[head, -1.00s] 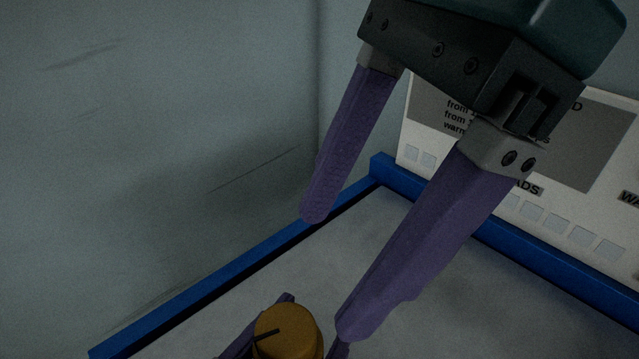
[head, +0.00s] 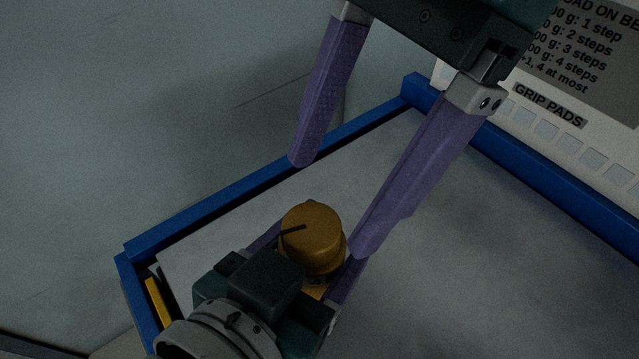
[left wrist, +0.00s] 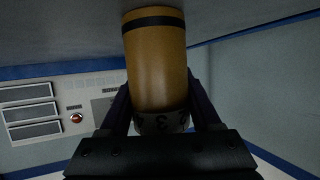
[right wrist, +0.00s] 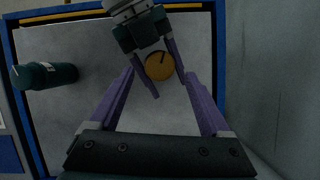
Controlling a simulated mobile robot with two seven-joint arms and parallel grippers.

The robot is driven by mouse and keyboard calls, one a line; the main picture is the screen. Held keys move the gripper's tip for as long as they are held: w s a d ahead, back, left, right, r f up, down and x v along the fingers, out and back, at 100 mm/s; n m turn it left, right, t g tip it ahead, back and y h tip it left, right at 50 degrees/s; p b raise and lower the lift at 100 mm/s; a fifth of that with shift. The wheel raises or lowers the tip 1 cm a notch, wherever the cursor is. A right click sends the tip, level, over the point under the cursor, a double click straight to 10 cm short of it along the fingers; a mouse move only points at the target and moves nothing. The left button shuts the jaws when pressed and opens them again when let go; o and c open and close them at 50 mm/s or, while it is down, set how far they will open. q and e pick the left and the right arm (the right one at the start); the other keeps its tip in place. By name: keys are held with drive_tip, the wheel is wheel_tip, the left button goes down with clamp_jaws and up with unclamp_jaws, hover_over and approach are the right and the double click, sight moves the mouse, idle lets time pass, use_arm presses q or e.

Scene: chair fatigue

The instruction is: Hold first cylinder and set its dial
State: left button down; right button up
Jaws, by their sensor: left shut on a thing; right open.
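An orange-yellow cylinder (head: 314,262) stands upright with a round knob-like dial top (head: 312,224) bearing a dark pointer line. My left gripper (head: 310,262) is shut on it; it also shows in the right wrist view (right wrist: 145,38). In the left wrist view the cylinder (left wrist: 158,70) has a dark band and a pale ring with digits (left wrist: 163,122), a 3 among them; the gripper partly hides the ring. My right gripper (head: 331,205) is open and empty above the dial. In the right wrist view the dial (right wrist: 159,65) lies between its fingers, seemingly farther away.
The grey tray floor has a raised blue rim (head: 255,185). A dark green, bottle-like object (right wrist: 45,76) is at the left in the right wrist view. A white board (head: 585,125) with printed steps and grip pads stands behind the rim.

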sight(315, 224)
drive_tip(key=x, duration=0.4)
